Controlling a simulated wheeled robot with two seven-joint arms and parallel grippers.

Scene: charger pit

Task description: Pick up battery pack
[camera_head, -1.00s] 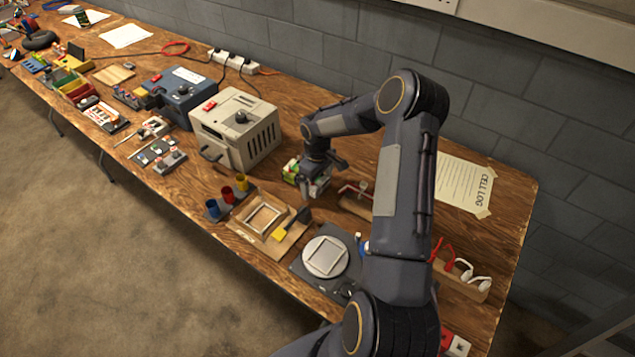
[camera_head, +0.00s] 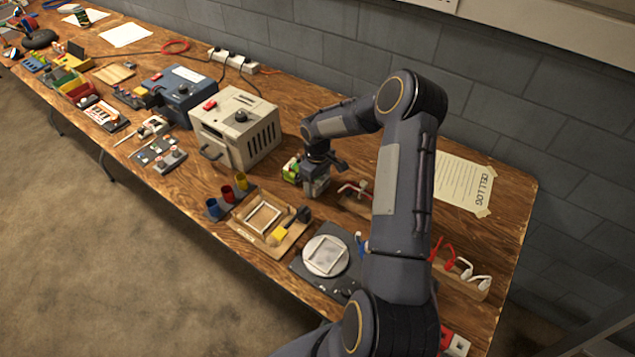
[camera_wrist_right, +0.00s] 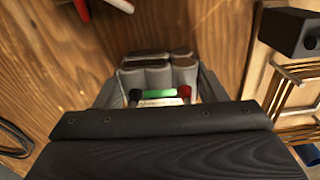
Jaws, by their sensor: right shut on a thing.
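The battery pack (camera_wrist_right: 160,75) is a block of grey cylindrical cells with a green strip and a red and a black spot on its near side. In the head view the pack (camera_head: 291,170) shows as a small green and white patch on the table, to the right of the beige charger box. My right gripper (camera_head: 315,182) is down at the pack, and its jaws are shut on it. The wrist view shows the pack between the fingers (camera_wrist_right: 155,95). Part of the pack is hidden behind the gripper. My left gripper is not in view.
The beige box (camera_head: 235,130) stands left of the gripper. A wooden tray with a frame (camera_head: 265,218) and a round white plate (camera_head: 325,256) lie in front. The cell log sheet (camera_head: 462,185) lies farther right.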

